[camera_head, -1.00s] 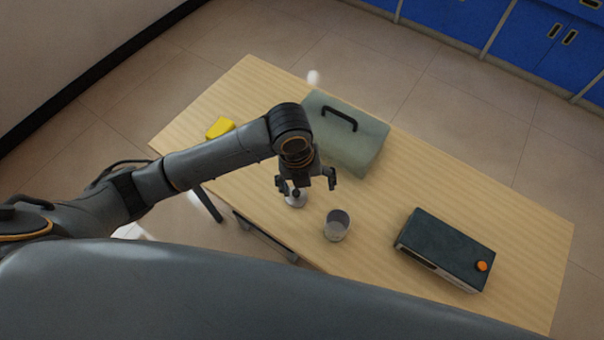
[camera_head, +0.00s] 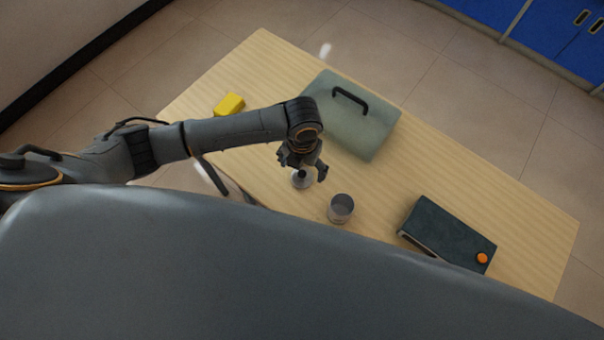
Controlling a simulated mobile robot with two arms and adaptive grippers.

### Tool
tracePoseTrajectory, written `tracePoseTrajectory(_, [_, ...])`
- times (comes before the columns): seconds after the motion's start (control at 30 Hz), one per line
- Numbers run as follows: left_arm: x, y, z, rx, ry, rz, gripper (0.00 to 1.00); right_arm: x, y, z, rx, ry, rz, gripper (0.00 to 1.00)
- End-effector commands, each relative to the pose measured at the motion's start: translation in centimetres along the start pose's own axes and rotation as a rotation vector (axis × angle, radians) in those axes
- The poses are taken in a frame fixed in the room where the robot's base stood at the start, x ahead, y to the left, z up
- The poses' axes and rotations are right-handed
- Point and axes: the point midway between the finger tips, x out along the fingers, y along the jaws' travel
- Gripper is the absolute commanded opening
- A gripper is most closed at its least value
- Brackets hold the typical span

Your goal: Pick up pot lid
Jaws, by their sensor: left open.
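The pot lid (camera_head: 302,181) is a small, light grey disc with a dark knob, lying on the wooden table near its front edge. My left gripper (camera_head: 305,175) is open right above the lid, with its fingers pointing down near the knob. Whether a finger touches the knob cannot be told. The gripper and wrist hide part of the lid. A small grey open pot (camera_head: 341,208) stands upright on the table, just to the right of the lid. My right gripper is not in view.
A grey-green case (camera_head: 352,127) with a dark handle lies behind the gripper. A yellow block (camera_head: 229,104) sits at the table's left. A dark box with an orange knob (camera_head: 447,234) lies at the right. The wooden table (camera_head: 480,180) is clear at the back right.

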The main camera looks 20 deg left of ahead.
Motion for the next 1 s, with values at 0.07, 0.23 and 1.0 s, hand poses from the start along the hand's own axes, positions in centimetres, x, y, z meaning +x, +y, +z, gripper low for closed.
tracePoseTrajectory(0.07, [1.2,0.2,-0.1,-0.004,0.005,0.002,0.84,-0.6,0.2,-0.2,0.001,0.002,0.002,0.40])
tracePoseTrajectory(0.23, [3.4,0.1,0.0,-0.002,0.001,0.001,0.84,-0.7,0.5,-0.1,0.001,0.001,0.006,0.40])
tracePoseTrajectory(1.0, [3.8,0.2,0.1,-0.001,-0.001,0.001,0.28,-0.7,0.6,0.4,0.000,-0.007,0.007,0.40])
